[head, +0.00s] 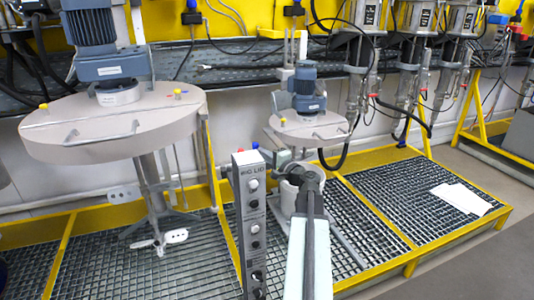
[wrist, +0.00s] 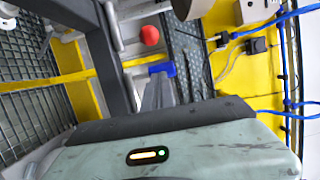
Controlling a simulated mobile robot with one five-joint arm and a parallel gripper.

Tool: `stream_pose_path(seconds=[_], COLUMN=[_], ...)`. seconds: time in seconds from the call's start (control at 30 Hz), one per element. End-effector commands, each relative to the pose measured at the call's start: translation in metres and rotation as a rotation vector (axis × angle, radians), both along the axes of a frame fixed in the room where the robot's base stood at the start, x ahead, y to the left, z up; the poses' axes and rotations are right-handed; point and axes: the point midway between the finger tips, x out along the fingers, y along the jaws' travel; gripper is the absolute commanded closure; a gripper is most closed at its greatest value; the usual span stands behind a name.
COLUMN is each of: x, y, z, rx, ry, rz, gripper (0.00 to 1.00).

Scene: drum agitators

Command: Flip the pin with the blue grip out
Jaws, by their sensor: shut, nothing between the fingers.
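The blue grip of the pin (wrist: 157,69) shows in the wrist view just beyond the tips of my gripper (wrist: 158,82). The grey fingers are together with nothing between them. I cannot tell whether they touch the grip. In the head view, the blue grip (head: 255,146) is a small spot at the top of a tall grey control box, and my gripper (head: 266,154) is close to its right, partly hidden by my arm. A red knob (wrist: 150,35) is beside the blue grip; it also shows in the head view (head: 240,150). The pin's shaft is not clear.
The grey control box (head: 249,215) stands upright before a small drum agitator (head: 308,128). A large agitator (head: 112,122) stands at left. Yellow-framed grating (head: 395,200) covers the floor, with white papers (head: 461,198) at right. Blue cables (wrist: 287,75) hang at the wrist view's right.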

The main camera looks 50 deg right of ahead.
Motion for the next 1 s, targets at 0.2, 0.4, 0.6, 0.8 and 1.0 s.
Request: stream_pose_path(seconds=[0.2, 0.4, 0.6, 0.8, 1.0], x=[-0.002, -0.013, -0.052, -0.095, -0.118], y=[-0.009, -0.020, -0.023, -0.015, -0.011], z=[0.001, 0.001, -0.001, -0.002, -0.003], rx=[0.004, 0.004, 0.001, 0.000, 0.000], ry=[-0.004, -0.005, -0.003, -0.003, -0.002], rz=[-0.011, -0.015, -0.008, -0.003, 0.001], gripper=[1.00, 1.00, 1.00, 1.00, 1.00])
